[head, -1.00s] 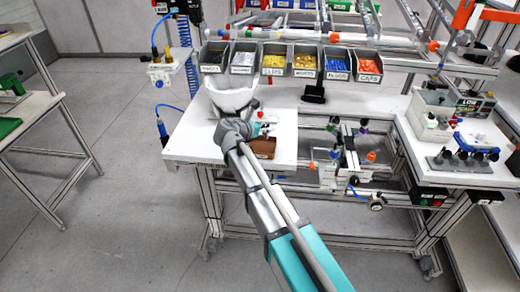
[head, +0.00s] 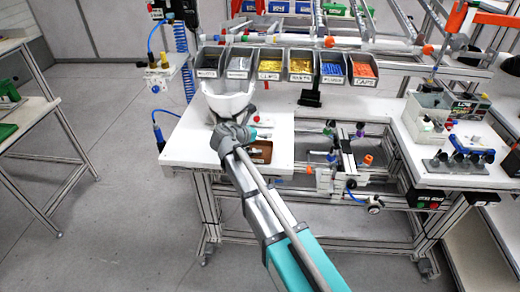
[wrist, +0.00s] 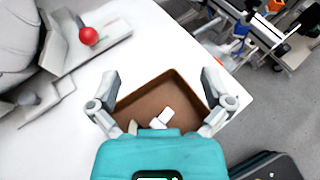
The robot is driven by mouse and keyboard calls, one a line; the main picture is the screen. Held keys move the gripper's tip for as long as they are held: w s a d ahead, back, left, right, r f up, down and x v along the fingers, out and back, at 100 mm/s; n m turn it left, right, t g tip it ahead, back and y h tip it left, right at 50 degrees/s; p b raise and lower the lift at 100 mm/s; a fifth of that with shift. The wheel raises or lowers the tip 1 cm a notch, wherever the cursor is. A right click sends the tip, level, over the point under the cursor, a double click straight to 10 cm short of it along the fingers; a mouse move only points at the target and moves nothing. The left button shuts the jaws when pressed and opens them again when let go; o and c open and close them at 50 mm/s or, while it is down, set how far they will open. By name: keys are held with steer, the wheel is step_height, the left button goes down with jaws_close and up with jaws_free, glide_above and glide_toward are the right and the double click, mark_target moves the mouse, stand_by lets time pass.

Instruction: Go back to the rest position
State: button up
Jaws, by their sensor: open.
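My gripper (wrist: 162,82) is open in the wrist view, its two fingers spread above a brown tray (wrist: 150,86) with nothing between the fingertips. Small white pieces (wrist: 160,118) lie in the tray, partly hidden by the gripper body. In the head view my arm reaches over the white table, and the brown tray (head: 262,152) shows beside my wrist; the fingertips are hard to make out there. A white helmet shell (head: 228,100) stands behind my wrist on the table.
A row of labelled bins (head: 270,64) stands along the table's back. A fixture with a red ball (wrist: 88,36) is left of the gripper in the wrist view. A side bench with a grey box (head: 428,108) is at right. The floor at left (head: 120,200) is clear.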

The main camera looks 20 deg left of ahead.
steer(key=s+d+f+m+g, duration=0.1)
steer(key=d+f+m+g, duration=0.25)
steer(key=d+m, duration=0.65)
steer(key=s+d+f+m+g, duration=0.2)
steer(key=d+f+m+g, duration=0.15)
steer(key=d, duration=1.15)
steer(key=s+d+f+m+g+y, duration=0.2)
steer(key=s+d+m, duration=0.5)
steer(key=d+m, duration=0.2)
steer(key=s+d+f+m+g+y, duration=0.2)
steer(key=s+d+m+g+y, duration=0.1)
steer(key=s+d+m, duration=0.4)
steer(key=shift+d+f+m, duration=0.2)
steer(key=shift+d+m, duration=0.95)
steer(key=shift+d, duration=0.05)
steer(key=shift+s, duration=0.1)
